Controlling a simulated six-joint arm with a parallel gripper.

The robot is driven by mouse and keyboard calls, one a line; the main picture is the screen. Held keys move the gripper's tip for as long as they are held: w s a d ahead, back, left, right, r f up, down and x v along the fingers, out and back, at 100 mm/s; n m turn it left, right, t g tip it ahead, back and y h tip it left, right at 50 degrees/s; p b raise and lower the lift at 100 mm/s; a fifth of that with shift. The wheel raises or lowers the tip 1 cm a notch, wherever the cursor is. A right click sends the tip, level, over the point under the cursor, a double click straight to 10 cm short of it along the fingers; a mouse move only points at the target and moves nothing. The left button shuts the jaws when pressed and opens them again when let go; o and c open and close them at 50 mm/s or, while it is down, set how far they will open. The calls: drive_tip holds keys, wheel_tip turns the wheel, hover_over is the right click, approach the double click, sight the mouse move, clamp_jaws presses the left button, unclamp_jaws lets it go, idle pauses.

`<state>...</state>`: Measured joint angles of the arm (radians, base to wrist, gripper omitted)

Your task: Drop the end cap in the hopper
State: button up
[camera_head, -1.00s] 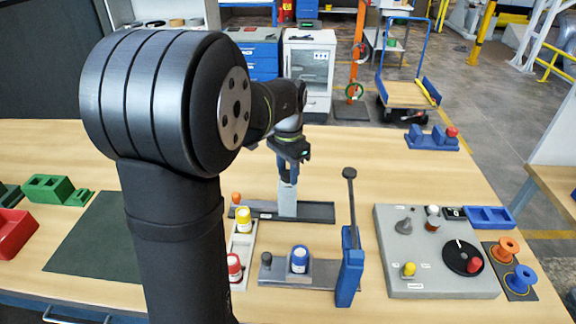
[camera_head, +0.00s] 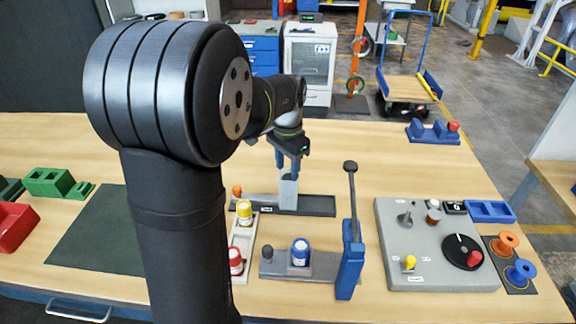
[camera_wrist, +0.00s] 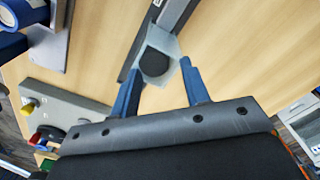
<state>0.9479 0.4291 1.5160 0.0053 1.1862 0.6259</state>
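The hopper, which I take to be the pale grey upright box (camera_head: 288,192), stands at the rear of the work area on a dark tray. It also shows in the wrist view (camera_wrist: 165,42), just beyond my fingers, with a dark round shape inside its mouth. I cannot tell whether this shape is the end cap or a shadowed opening. My gripper (camera_head: 289,166) is directly above the hopper, pointing down. In the wrist view its two blue fingers (camera_wrist: 157,91) are apart with nothing held between them. No end cap is clearly visible elsewhere.
The dark tray (camera_head: 318,207) lies under the hopper. A blue lever stand (camera_head: 350,262) rises tall at centre right. A grey control panel (camera_head: 425,275) lies right.

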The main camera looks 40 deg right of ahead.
drive_tip(key=shift+s+f, duration=0.35)
drive_tip(key=shift+s, duration=0.1)
drive_tip(key=shift+c, duration=0.2)
drive_tip(key=shift+o, duration=0.2)
drive_tip(key=shift+r, duration=0.15)
wheel_tip(320, 180, up, 18)
drive_tip(key=shift+w, duration=0.3)
idle(0.3)
wheel_tip(320, 180, down, 18)
drive_tip(key=shift+s, duration=0.15)
drive_tip(key=shift+r, duration=0.6)
